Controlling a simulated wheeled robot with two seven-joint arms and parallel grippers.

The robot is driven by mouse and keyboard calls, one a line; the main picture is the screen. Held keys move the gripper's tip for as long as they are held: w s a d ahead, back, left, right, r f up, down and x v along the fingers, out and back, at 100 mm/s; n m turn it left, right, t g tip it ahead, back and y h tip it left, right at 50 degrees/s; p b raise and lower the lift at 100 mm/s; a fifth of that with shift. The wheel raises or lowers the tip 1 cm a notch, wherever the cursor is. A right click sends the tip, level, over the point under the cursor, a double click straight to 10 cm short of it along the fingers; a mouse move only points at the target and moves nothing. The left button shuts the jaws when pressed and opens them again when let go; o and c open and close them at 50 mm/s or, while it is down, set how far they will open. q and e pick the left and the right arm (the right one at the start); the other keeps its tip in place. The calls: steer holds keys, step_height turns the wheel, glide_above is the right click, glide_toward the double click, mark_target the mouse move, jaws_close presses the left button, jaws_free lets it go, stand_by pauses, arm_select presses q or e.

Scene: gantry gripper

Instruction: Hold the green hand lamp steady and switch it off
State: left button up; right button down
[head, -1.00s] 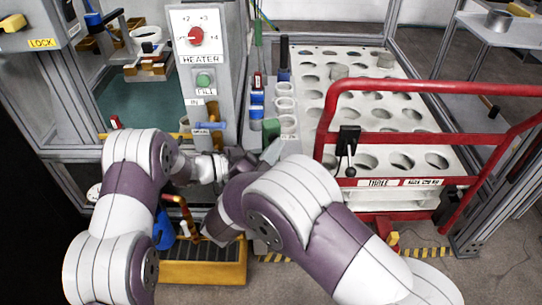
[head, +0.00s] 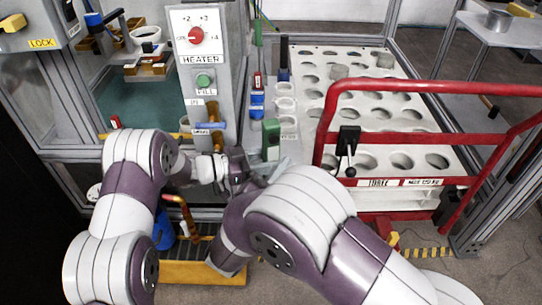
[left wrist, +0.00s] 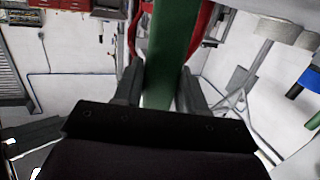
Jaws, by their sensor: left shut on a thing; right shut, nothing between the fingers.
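The green hand lamp (head: 270,140) stands upright in the middle of the head view, in front of the white rack. In the left wrist view its green body (left wrist: 170,60) runs between the two dark fingers. My left gripper (left wrist: 163,82) is shut on it; in the head view this gripper (head: 254,166) is at the lamp's lower left. My right gripper (head: 284,166) shows only as a grey part just below and right of the lamp. It is shut and empty, mostly hidden behind my right arm. The lamp's switch and lower end cannot be made out.
A heater panel (head: 199,68) with a red knob stands left of the lamp. A red-railed trolley (head: 418,137) holds a white rack (head: 385,118) with many holes on the right. A yellow-edged crate (head: 185,272) sits low in front.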

stand_by(0.4)
arm_select(q)
steer(key=o, duration=1)
steer(key=v, duration=1.2)
